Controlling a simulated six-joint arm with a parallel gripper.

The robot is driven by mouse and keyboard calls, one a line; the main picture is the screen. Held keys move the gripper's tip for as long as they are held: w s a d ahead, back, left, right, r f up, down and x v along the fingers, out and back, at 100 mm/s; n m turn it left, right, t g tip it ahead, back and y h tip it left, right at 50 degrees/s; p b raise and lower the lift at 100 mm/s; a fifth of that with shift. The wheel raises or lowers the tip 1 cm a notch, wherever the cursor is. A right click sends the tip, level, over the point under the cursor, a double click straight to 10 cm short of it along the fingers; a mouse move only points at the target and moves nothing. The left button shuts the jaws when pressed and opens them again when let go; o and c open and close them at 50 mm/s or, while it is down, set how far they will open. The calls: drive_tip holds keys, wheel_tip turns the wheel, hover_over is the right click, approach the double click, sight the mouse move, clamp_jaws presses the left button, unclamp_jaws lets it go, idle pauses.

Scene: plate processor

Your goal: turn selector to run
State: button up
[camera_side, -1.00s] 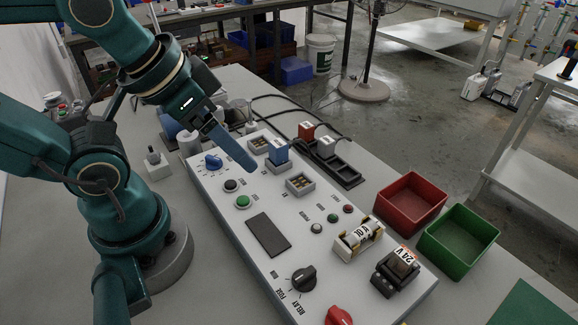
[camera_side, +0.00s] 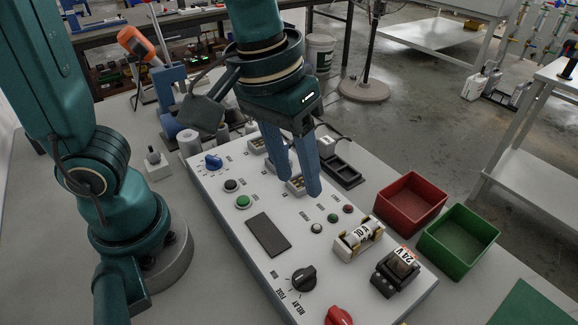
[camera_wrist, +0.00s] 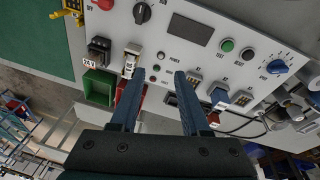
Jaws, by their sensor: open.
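The grey control panel (camera_side: 232,208) carries a blue knob (camera_side: 213,162) at its far left end, with small marks around it; the knob also shows at the right in the wrist view (camera_wrist: 277,66). A black knob (camera_side: 303,279) near the front has the words FUSE and RELAY beside it. A red knob (camera_side: 338,316) is at the near edge. I cannot read the word run at any knob. My gripper (camera_side: 299,187) is open and empty, fingers down above the panel's middle, apart from all the knobs. In the wrist view my gripper (camera_wrist: 158,79) has nothing between its fingers.
A fuse holder (camera_side: 358,239) and a 24 V relay (camera_side: 397,269) stand up from the panel's right side. A red bin (camera_side: 411,203) and green bin (camera_side: 458,241) sit to the right. A green button (camera_side: 243,202) and dark display (camera_side: 268,235) are on the panel.

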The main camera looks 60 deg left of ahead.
drive_tip(key=m+g, duration=0.2)
hover_over(305, 273)
drive_tip(key=shift+y, duration=0.4)
drive_tip(key=f, duration=0.5)
drive_tip(key=shift+w, duration=0.25)
drive_tip(key=shift+s+f, duration=0.25)
drive_tip(key=shift+f, duration=2.45)
clamp_jaws()
